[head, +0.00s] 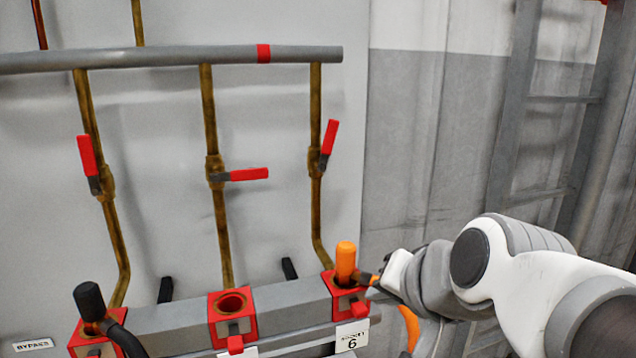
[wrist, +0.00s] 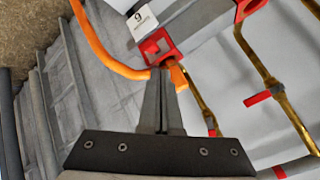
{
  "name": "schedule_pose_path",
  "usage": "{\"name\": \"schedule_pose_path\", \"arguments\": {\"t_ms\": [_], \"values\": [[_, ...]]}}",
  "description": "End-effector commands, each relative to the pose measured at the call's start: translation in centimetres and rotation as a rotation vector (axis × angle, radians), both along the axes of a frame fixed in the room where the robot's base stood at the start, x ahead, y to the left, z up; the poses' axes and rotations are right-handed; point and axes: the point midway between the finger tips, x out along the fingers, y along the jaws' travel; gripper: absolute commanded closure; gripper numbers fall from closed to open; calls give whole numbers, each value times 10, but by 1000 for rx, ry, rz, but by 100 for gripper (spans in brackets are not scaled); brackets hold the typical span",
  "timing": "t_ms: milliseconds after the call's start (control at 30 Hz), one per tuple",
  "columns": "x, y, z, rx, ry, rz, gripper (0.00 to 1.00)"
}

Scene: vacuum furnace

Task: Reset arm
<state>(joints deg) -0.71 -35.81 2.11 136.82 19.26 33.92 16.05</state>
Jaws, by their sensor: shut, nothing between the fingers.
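My gripper (head: 370,281) is at the right end of the grey manifold in the head view, with its fingertips beside the orange plug (head: 345,262). The plug stands upright in the red square socket (head: 341,300) above the label 6. In the wrist view my gripper (wrist: 162,74) has its two fingers together with nothing between them. The orange plug (wrist: 178,77) shows just past the fingertips, partly hidden by them; whether they touch cannot be told. My arm reaches in from the right of the head view.
An orange hose (head: 410,325) hangs below my gripper. The middle red socket (head: 233,303) is empty; a black plug (head: 89,301) with a black hose stands in the left one. Brass pipes with red-handled valves (head: 248,174) rise behind. A grey ladder (head: 512,110) stands at right.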

Motion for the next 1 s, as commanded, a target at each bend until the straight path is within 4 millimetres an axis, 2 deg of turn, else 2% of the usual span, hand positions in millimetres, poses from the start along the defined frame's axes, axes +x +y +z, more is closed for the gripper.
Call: {"name": "schedule_pose_path", "arguments": {"t_ms": [33, 200, 233, 300, 800, 1000], "values": [[-22, -12, -17, -117, 51, 69, 100], [-94, -60, -69, -481, 261, 298, 100], [-93, -60, -50, -481, 261, 301, 100], [-90, -59, -29, -474, 256, 296, 100], [-90, -58, 101, -469, 253, 293, 100], [-90, -58, 146, -469, 253, 293, 100]]}}
